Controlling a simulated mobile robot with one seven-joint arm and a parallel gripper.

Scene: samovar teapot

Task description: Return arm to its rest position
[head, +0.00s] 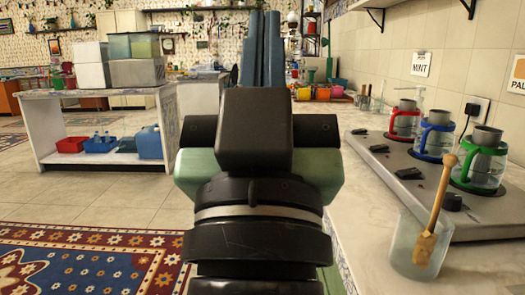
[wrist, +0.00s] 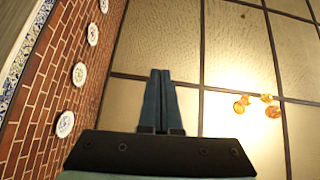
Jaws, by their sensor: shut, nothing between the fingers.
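My gripper (head: 262,50) is raised in the middle of the head view, pointing away from me with its blue fingers together. In the wrist view, my gripper (wrist: 161,75) shows two blue fingers side by side, closed with nothing between them. It is clear of the counter and touches nothing that I can see. My own arm hides the middle of the head view.
On the right, a counter (head: 362,225) bears a burner unit (head: 408,180) with red, blue and green-handled glass pots and a glass (head: 405,245) holding a wooden stick. A shelf table (head: 55,125) with bins stands left. Tiled floor (head: 95,195) and a rug (head: 90,262) lie open.

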